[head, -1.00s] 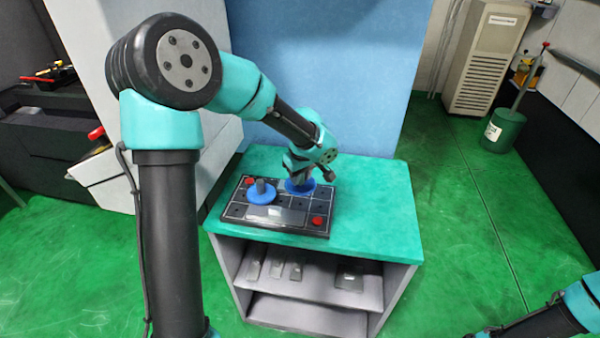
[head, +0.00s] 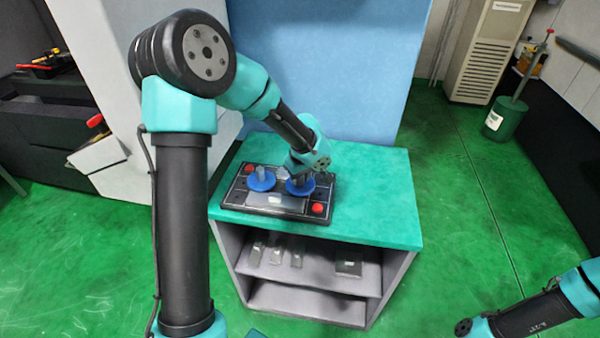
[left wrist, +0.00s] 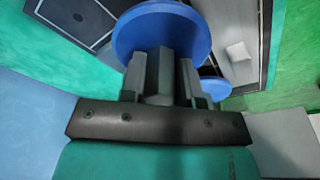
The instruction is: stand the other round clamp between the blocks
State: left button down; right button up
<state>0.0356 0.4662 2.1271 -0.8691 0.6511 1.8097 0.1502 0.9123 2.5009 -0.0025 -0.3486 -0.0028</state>
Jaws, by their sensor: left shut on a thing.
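My left gripper (head: 301,177) is shut on the grey post of a round clamp with a blue disc (head: 300,188). It is over the right part of the dark plate (head: 234,198). In the left wrist view, this blue disc (left wrist: 160,28) is large and close, with the fingers around its post. I cannot tell whether it touches the plate. Another round clamp (head: 261,180) stands upright on the plate to the left, and its disc (left wrist: 214,89) is partly hidden in the left wrist view. A pale block (head: 276,200) lies on the plate.
Red knobs sit at the plate's back left (head: 250,168) and front right (head: 317,208). The teal bench top (head: 375,200) is clear to the right. Metal pieces lie on the shelf (head: 320,275) below. A blue panel (head: 330,70) rises behind.

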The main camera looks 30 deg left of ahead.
pick_arm(q)
jog(key=shift+f, duration=0.25)
jog(key=c, duration=0.8)
grip_release()
jog(key=shift+r, duration=5.55)
jog(key=shift+f, duration=0.1)
